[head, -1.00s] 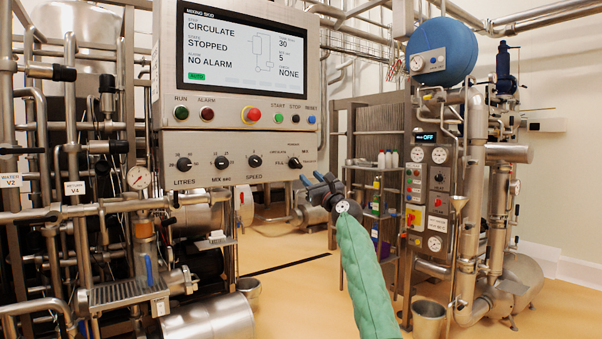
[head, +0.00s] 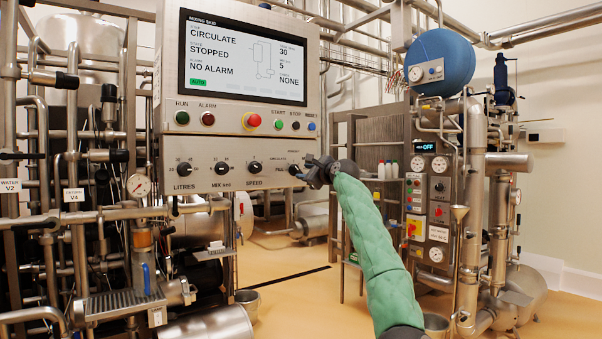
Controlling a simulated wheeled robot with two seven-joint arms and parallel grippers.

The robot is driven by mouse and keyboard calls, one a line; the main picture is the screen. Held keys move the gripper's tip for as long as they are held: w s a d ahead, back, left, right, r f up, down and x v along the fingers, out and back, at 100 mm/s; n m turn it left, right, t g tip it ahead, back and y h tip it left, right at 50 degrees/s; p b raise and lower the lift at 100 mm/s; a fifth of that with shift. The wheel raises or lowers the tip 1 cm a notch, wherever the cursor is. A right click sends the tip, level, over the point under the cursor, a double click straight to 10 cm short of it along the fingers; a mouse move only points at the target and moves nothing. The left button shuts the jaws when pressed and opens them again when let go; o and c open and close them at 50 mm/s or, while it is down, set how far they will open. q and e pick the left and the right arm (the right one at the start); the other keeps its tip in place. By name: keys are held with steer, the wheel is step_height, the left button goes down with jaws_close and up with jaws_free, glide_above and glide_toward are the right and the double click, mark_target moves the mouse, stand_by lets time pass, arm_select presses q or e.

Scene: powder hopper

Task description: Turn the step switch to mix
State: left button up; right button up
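The step switch (head: 294,169) is the rightmost black knob on the lower panel of the mixing skid. Labels stand around it, small and partly covered, and its pointer direction cannot be read. The screen (head: 248,58) reads CIRCULATE, STOPPED, NO ALARM. The gripper covers the panel's right end, where the mix label stood.
SPEED (head: 254,168), MIX sec (head: 221,169) and LITRES (head: 185,170) knobs sit left of the switch. The red stop button (head: 251,121) and small buttons sit above. Pipework fills the left. A second machine (head: 438,190) and shelves stand at right.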

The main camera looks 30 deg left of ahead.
mark_target(299, 171)
arm_select(q)
steer(key=shift+x, duration=1.5)
arm_select(e)
steer(key=shift+s+f, duration=0.1)
steer(key=shift+f, duration=0.35)
arm_select(q)
jaws_close()
